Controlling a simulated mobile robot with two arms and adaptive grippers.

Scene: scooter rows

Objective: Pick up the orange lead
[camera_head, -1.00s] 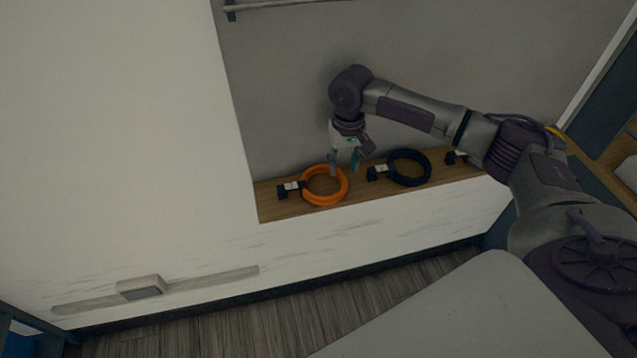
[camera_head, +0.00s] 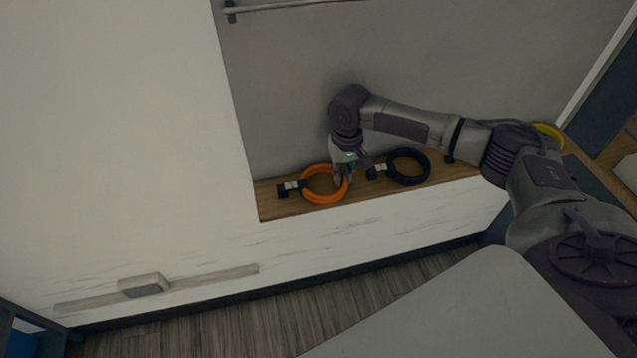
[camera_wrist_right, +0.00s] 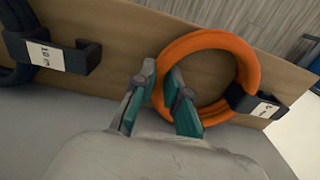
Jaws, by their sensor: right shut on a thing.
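The orange lead (camera_head: 312,197) is a coiled ring lying on the wooden shelf, with a black labelled holder (camera_head: 290,188) at its left side. The orange coil also shows in the right wrist view (camera_wrist_right: 207,40), with its holder at the right. My right gripper (camera_head: 342,180) is lowered onto the right side of the ring. In the right wrist view my right gripper (camera_wrist_right: 163,90) has one finger outside the coil and one inside, shut on its near side. My left gripper is not in view.
A dark lead coil (camera_head: 409,168) with its own labelled holder lies to the right on the same wooden shelf (camera_head: 280,209). A yellow coil (camera_head: 549,131) shows farther right, partly behind my arm. A grey wall stands behind the shelf, and a rail (camera_head: 290,6) runs above.

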